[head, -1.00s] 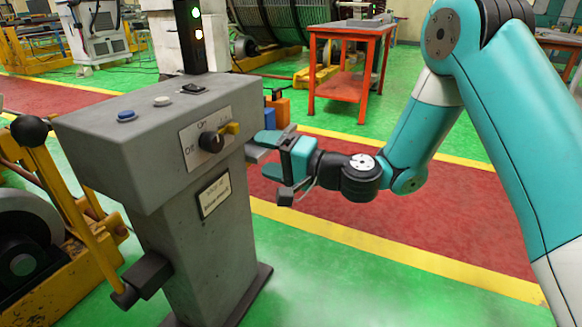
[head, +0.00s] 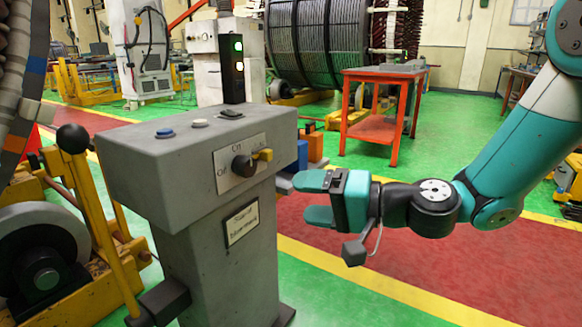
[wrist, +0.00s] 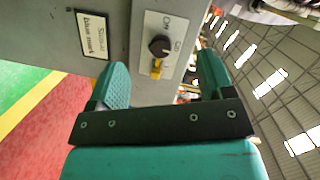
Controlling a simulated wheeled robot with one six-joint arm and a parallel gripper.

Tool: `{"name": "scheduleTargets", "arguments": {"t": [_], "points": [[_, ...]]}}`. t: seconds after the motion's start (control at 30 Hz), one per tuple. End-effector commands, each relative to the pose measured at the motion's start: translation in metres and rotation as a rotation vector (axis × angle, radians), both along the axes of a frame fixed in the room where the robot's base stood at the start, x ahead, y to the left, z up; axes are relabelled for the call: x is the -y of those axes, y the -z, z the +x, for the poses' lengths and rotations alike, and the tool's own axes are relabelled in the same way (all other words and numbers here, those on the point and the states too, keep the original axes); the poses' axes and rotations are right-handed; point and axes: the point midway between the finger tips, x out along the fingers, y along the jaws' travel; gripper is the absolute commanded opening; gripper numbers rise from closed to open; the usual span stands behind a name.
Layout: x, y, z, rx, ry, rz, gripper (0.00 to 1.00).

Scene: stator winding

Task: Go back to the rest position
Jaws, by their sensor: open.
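My gripper (head: 318,199) is open and empty, held level to the right of a grey control pedestal (head: 215,190). Its two teal fingers point left toward the pedestal, with a gap between them and the pedestal's face. The pedestal's front panel carries a black rotary knob (head: 242,166) and a yellow lever (head: 263,155). In the wrist view the knob (wrist: 159,46) and yellow lever (wrist: 157,68) appear between the spread fingers (wrist: 160,85), beyond them and not touched.
A blue button (head: 165,133) and a white button (head: 199,123) sit on the pedestal top, below a signal light (head: 238,67) lit green and whitish. A yellow machine (head: 90,240) stands left. A red table (head: 375,130) stands behind. Red and green floor is open at right.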

Motion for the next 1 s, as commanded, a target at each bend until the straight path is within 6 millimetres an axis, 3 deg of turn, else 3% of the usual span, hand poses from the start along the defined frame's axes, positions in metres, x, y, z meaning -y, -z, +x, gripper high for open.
{"name": "scheduleTargets", "arguments": {"t": [0.07, 0.17, 0.3, 0.5, 0.63, 0.7, 1.0], "points": [[-0.018, -0.005, -0.041, 0.052, -0.157, -0.165, 0.74], [-0.021, 0.003, -0.092, 0.082, -0.335, -0.41, 0.74], [-0.001, 0.014, -0.143, 0.075, -0.484, -0.692, 0.74], [0.042, 0.019, -0.19, 0.021, -0.573, -0.978, 0.74], [0.073, 0.017, -0.217, -0.031, -0.593, -1.124, 0.74], [0.072, -0.009, -0.214, -0.039, -0.596, -1.115, 0.74], [0.071, -0.087, -0.213, -0.039, -0.595, -1.113, 0.74]]}}
